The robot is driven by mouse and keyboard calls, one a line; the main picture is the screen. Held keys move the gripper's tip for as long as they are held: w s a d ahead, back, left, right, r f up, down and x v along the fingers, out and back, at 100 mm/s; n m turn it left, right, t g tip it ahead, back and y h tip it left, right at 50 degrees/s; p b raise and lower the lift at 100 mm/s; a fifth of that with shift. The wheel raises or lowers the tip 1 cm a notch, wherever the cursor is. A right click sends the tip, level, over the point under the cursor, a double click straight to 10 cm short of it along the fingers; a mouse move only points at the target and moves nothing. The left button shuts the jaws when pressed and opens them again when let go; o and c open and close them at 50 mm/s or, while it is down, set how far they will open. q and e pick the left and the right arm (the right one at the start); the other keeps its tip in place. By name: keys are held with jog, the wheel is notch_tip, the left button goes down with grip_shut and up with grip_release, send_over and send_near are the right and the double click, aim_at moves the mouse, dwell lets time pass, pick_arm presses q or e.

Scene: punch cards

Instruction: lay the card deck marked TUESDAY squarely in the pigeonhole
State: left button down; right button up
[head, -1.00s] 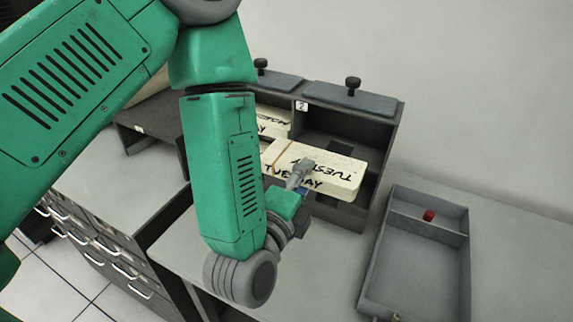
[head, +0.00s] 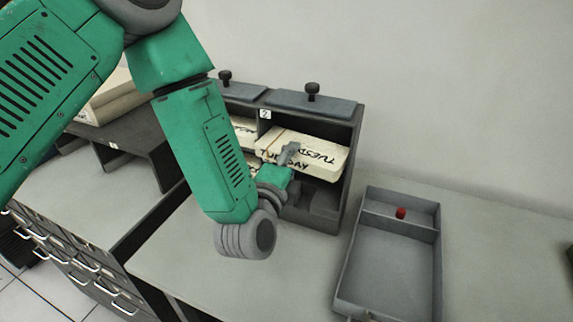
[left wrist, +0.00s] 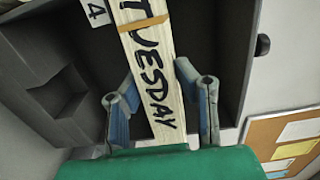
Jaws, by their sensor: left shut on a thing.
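The cream TUESDAY card deck (head: 318,153), banded with brown, is in my left gripper (head: 290,153). In the left wrist view the deck (left wrist: 150,60) runs between the two fingers (left wrist: 160,98), its lettered side facing the camera. In the head view the deck is at the mouth of the right-hand compartment of the dark pigeonhole unit (head: 352,160), partly inside and raised above the compartment floor. How far in it reaches is hidden. The compartment's dark walls (left wrist: 212,35) also show in the left wrist view. My right gripper is not in view.
Another lettered deck (head: 243,132) lies in the compartment to the left, partly behind my arm. Lids with black knobs (head: 312,90) top the unit. A grey tray (head: 385,262) with a red object (head: 401,212) stands at right. The front counter is mostly clear.

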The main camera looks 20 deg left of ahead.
aim_at(306, 148)
pick_arm(q)
jog(key=shift+w+d+r+h, duration=0.2)
jog(key=shift+w+d+h, duration=0.15)
jog(key=shift+d, duration=0.35)
jog(key=shift+w+a, duration=0.25)
jog(key=shift+w, duration=0.55)
jog(key=shift+w+d, duration=0.25)
jog(key=shift+w, duration=0.25)
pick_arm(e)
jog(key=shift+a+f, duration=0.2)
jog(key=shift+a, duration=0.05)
pick_arm(q)
jog(key=shift+d, duration=0.1)
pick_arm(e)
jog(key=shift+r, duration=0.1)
pick_arm(q)
jog(key=shift+r, duration=0.1)
jog(key=shift+w+d+y+p, duration=0.15)
jog(key=shift+y+p, duration=0.15)
jog(key=shift+y, duration=0.25)
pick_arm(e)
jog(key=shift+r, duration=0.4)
pick_arm(q)
jog(key=shift+n, duration=0.3)
